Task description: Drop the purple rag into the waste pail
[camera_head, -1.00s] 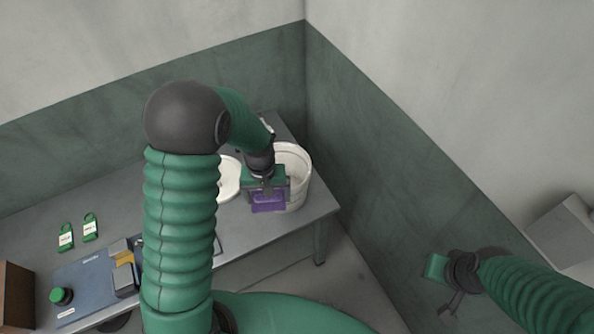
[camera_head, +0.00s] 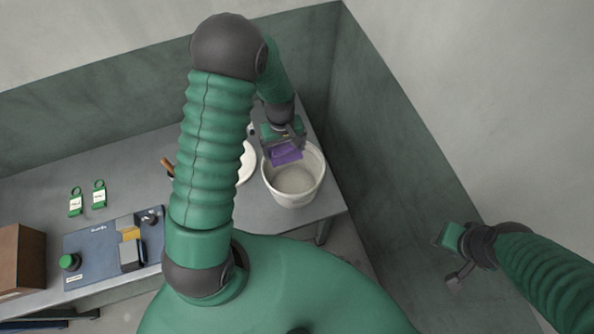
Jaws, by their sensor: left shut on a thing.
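The purple rag (camera_head: 286,154) is held in my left gripper (camera_head: 284,146), which is shut on it. The rag is over the far part of the opening of the white waste pail (camera_head: 293,196). The pail stands upright near the right end of the grey bench, and the inside that shows looks empty. Whether the rag touches the pail's rim cannot be told. My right gripper (camera_head: 456,262) is off to the right, away from the bench; its jaw gap is not clear.
A white round thing (camera_head: 246,162), partly hidden by my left arm, is beside the pail. Two green tags (camera_head: 99,194), a blue device (camera_head: 98,250) with a green knob and a brown box (camera_head: 20,258) are on the bench (camera_head: 125,166) at left. Walls stand close behind and to the right.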

